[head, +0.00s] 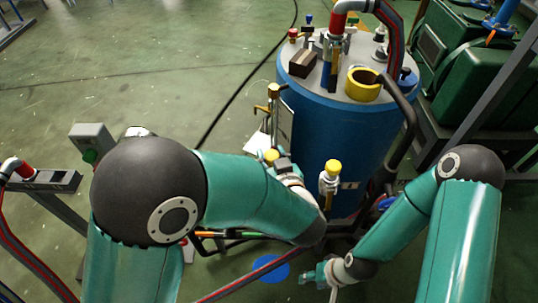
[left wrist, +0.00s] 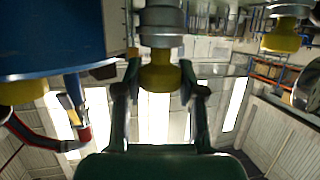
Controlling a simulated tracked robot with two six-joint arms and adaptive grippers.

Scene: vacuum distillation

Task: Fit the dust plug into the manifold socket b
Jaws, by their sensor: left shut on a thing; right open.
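A yellow plug (left wrist: 160,77), which looks like the dust plug, sits between the two fingers of my left gripper (left wrist: 160,88) in the left wrist view. The gripper is shut on it. The plug is in line with a ribbed metal fitting (left wrist: 162,20) and looks in contact with it; how far it is seated cannot be told. In the head view this yellow plug (head: 271,156) shows beside my left gripper (head: 284,164), left of the blue tank. No label shows which socket is b. My right gripper (head: 318,273) is open and empty, low in front of the tank.
The blue tank (head: 340,125) carries a yellow cup (head: 364,84) and red hoses. A dark cable (head: 235,100) crosses the green floor, which is mostly clear at left.

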